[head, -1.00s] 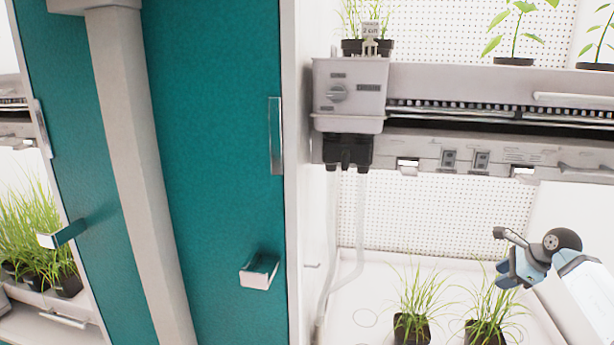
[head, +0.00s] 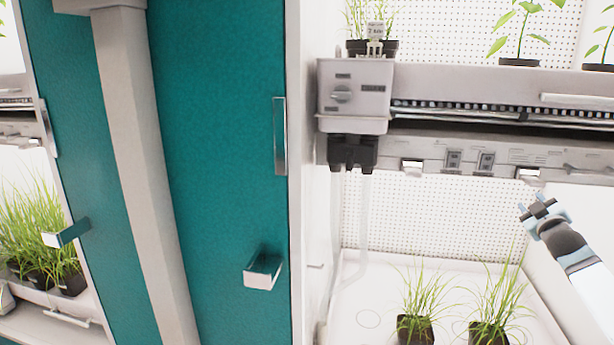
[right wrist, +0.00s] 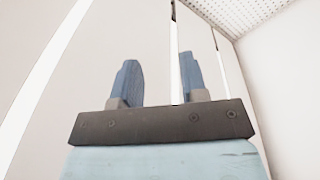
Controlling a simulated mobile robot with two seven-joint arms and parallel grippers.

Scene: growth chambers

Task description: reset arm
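My right gripper (head: 537,209) is in the right part of the head view, in front of the open growth chamber, above and to the right of the potted grass. Its arm comes in from the lower right, and its fingers point up and to the left. In the right wrist view the gripper's two blue fingers (right wrist: 158,84) stand apart with nothing between them; pale panels lie beyond. My left gripper is in neither view.
Two black pots of grass (head: 415,328) (head: 490,331) stand on the chamber floor. A grey control unit with a shelf (head: 354,95) runs above, with potted plants on it. A teal door (head: 215,150) with metal handles (head: 263,272) is at the left.

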